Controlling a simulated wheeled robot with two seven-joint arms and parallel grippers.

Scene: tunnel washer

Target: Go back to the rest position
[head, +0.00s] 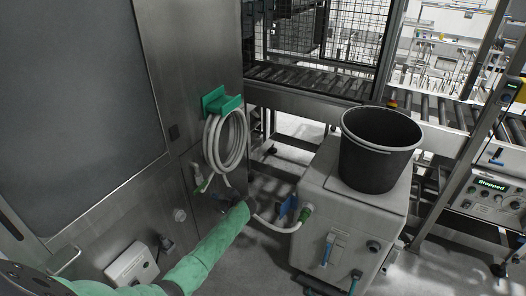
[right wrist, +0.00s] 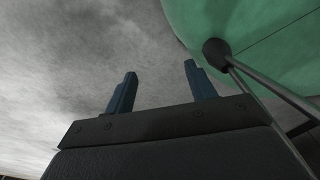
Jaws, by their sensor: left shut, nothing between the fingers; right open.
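My left arm, in a green sleeve, reaches in from the lower left of the head view. My left gripper (head: 286,207) is at its far end, with blue fingers shut and empty. It is close to the white hose and the green hose fitting (head: 307,210) on the grey box-shaped unit (head: 338,217); I cannot tell whether it touches them. My right gripper (right wrist: 160,68) shows in the right wrist view, its two blue fingers apart with nothing between them. It is not seen in the head view.
A coiled white hose (head: 226,142) hangs on a green holder (head: 221,102) on the steel cabinet (head: 190,60). A black bucket (head: 380,150) stands on the grey unit. Roller conveyors (head: 310,80) run behind. Some floor shows in front.

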